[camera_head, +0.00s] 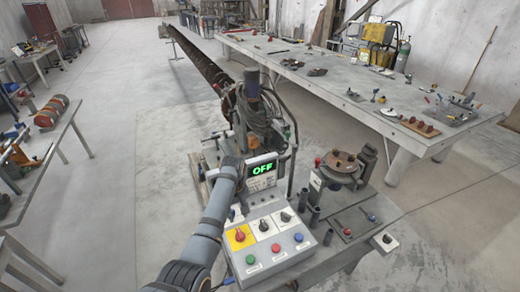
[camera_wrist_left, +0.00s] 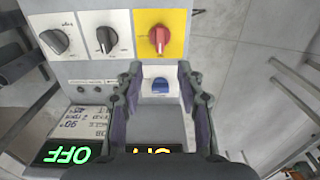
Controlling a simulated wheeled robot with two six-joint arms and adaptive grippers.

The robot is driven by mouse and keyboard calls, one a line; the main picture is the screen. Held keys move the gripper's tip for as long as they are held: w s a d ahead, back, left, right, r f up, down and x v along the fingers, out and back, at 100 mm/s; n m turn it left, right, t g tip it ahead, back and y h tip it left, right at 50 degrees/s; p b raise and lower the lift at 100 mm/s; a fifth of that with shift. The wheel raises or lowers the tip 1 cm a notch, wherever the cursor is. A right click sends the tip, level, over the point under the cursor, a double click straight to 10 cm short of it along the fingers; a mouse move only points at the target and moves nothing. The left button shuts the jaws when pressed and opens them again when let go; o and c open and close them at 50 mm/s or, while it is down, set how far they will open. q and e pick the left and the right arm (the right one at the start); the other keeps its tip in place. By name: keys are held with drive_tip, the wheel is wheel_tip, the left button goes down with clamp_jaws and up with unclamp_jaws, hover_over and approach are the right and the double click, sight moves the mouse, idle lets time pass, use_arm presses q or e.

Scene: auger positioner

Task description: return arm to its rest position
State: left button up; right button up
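My left gripper (camera_wrist_left: 160,70) is open, with its two dark fingers apart in the left wrist view. A blue knob (camera_wrist_left: 160,86) on a white plate shows in the gap between the fingers; I cannot tell whether they touch it. In the head view my left arm reaches up over the control box (camera_head: 284,254), and its gripper is mostly hidden beside the green OFF display (camera_head: 263,169). This display also shows upside down in the wrist view (camera_wrist_left: 67,154). Yellow text on a second display (camera_wrist_left: 150,149) is partly covered by the gripper. My right gripper is not in view.
The control box has a red knob on a yellow plate (camera_head: 240,236), black knobs (camera_head: 286,216) and coloured buttons (camera_head: 275,248). A round clamp fixture (camera_head: 342,165) stands to its right. The long auger (camera_head: 200,66) runs behind.

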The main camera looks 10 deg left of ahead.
use_arm(q)
drive_tip(key=s+a+f+m+t, duration=0.1)
drive_tip(key=s+a+f+m, duration=0.15)
drive_tip(key=s, duration=0.35)
drive_tip(key=s+a+f+m+t, duration=0.1)
drive_tip(key=s+a+f, duration=0.25)
drive_tip(key=s, duration=0.35)
drive_tip(key=s+a+r+m+t+y, duration=0.1)
drive_tip(key=s+r+m, duration=0.15)
drive_tip(key=s, duration=0.45)
drive_tip(key=s+a+r+m+t, duration=0.1)
drive_tip(key=s+r+m, duration=0.1)
drive_tip(key=s+r, duration=0.35)
drive_tip(key=s+a+f+g+b, duration=0.1)
drive_tip(key=s+f+b, duration=0.25)
drive_tip(key=f, duration=1.55)
drive_tip(key=s+a+f+g+b, duration=0.15)
drive_tip(key=f+b, duration=0.25)
drive_tip(key=f, duration=1.4)
drive_tip(key=s+f+b, duration=0.5)
drive_tip(key=s+f, duration=1.2)
drive_tip(key=f, duration=0.2)
drive_tip(key=shift+s+a+n, duration=0.3)
drive_tip(key=shift+a, duration=0.1)
